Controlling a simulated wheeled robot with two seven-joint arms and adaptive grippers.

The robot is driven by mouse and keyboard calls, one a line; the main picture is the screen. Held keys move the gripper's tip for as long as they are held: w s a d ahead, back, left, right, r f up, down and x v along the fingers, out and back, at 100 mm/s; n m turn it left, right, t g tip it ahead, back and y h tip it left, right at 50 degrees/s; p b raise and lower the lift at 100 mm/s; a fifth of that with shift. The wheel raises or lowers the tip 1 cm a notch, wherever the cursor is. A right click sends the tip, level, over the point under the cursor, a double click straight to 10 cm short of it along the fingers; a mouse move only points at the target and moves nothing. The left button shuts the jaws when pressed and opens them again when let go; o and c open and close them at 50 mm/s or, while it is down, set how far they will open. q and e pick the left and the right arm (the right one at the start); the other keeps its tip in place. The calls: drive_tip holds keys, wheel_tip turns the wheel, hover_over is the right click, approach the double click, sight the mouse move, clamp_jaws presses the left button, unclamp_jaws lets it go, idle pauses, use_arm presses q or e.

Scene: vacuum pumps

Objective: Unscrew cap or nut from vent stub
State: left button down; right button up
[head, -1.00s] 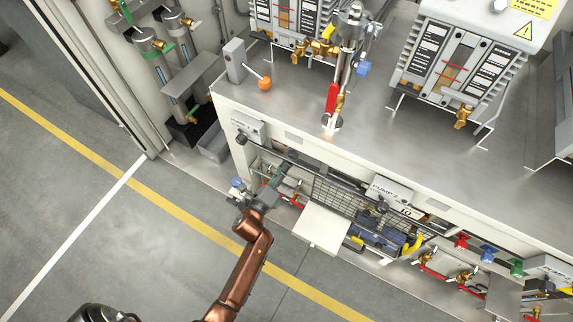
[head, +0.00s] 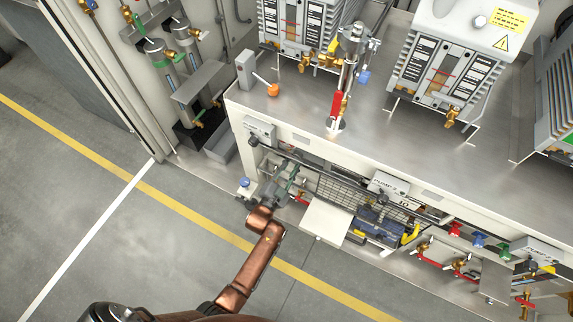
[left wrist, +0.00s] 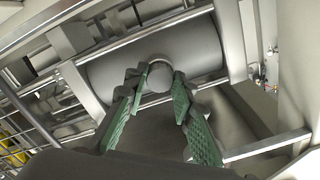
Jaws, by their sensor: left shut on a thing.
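In the left wrist view, a round grey cap or nut (left wrist: 160,74) sits at the front of a horizontal grey cylinder (left wrist: 108,72). The green-padded fingers of my left gripper (left wrist: 162,84) are on either side of it, shut on it near their tips. The vent stub behind the cap is hidden. In the head view my left gripper (head: 289,181) reaches into the open lower bay of the bench, at its left end. The cap is too small to make out there. My right gripper is not in view.
The metal bench top (head: 290,108) overhangs the bay. A wire mesh guard (head: 335,190) and a white panel (head: 326,220) lie just right of my gripper. In the wrist view, metal frame bars (left wrist: 265,146) run close to the fingers. Floor in front is clear.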

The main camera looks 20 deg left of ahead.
use_arm(q)
drive_tip(key=shift+d, duration=0.1)
drive_tip(key=shift+s+r+p, duration=0.1)
drive_tip(key=shift+s+p, duration=0.55)
drive_tip(key=shift+s, duration=0.8)
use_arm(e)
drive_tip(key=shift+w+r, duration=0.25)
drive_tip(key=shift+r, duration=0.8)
use_arm(q)
drive_tip(key=shift+s, duration=0.1)
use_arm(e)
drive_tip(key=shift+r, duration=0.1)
use_arm(q)
drive_tip(key=s+p, duration=0.1)
drive_tip(key=s, duration=0.1)
drive_tip(key=s+p, duration=0.1)
drive_tip(key=s, duration=0.1)
drive_tip(key=shift+s+a, duration=0.2)
drive_tip(key=shift+s, duration=0.2)
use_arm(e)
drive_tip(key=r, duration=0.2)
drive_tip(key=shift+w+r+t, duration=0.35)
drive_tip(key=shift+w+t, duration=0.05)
